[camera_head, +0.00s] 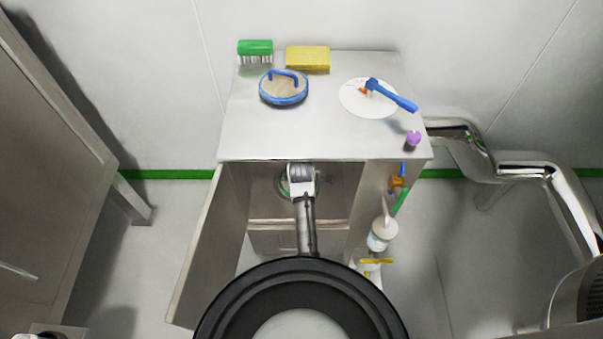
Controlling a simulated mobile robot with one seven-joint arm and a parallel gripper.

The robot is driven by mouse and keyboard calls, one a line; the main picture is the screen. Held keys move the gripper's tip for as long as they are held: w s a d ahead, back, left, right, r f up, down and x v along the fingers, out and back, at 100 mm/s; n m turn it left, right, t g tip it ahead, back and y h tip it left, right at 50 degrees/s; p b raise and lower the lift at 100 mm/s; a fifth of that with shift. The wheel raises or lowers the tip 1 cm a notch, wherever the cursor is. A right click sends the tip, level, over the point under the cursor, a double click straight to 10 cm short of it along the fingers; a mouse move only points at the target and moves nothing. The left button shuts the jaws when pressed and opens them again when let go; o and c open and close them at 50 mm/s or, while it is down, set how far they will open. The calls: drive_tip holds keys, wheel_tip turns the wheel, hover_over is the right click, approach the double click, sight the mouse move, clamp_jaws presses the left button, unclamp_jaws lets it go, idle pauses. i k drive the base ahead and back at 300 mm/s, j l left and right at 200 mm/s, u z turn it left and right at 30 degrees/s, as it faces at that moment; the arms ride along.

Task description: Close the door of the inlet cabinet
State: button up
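The inlet cabinet (305,143) is a grey metal box seen from above, with its front facing me. Its door (205,245) stands wide open on the left side, swung out towards me, its lower end near the floor. The cabinet's inside shows as a dark opening with a pale ledge low down. My arm reaches up the middle to the front of this opening, to the right of the door and apart from it. My gripper cannot be made out; the arm's own links hide that area.
On the cabinet top are a green brush (255,49), a yellow sponge (307,58), a blue-rimmed round sieve (284,90), a white disc (360,102) with a blue tool and a purple ball (413,138). Bottles (382,235) hang at right. Steel pipes (545,172) stand further right.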

sight(210, 263)
drive_tip(key=k+l, duration=0.3)
drive_tip(key=k, duration=0.15)
drive_tip(key=k+l, duration=0.3)
drive_tip(key=k, duration=0.15)
